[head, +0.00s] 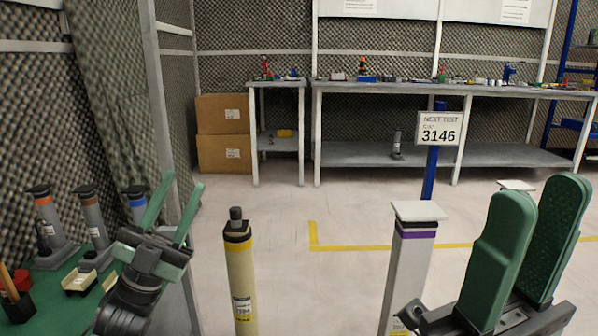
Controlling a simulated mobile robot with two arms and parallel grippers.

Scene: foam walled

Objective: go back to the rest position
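My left gripper (180,186) is at the lower left in the head view. Its two green fingers point up and stand apart, with nothing between them. My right gripper (540,195) is large and close at the lower right. Its two green padded fingers point up with a gap between them, and I see nothing held there. Both grippers are raised in front of me. The lower parts of both arms are cut off by the picture's bottom edge.
A yellow post (240,275) and a white post with a purple band (411,265) stand between my grippers. A green-topped table (62,290) with several upright devices is at left. A sign (438,130) reads 3146.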

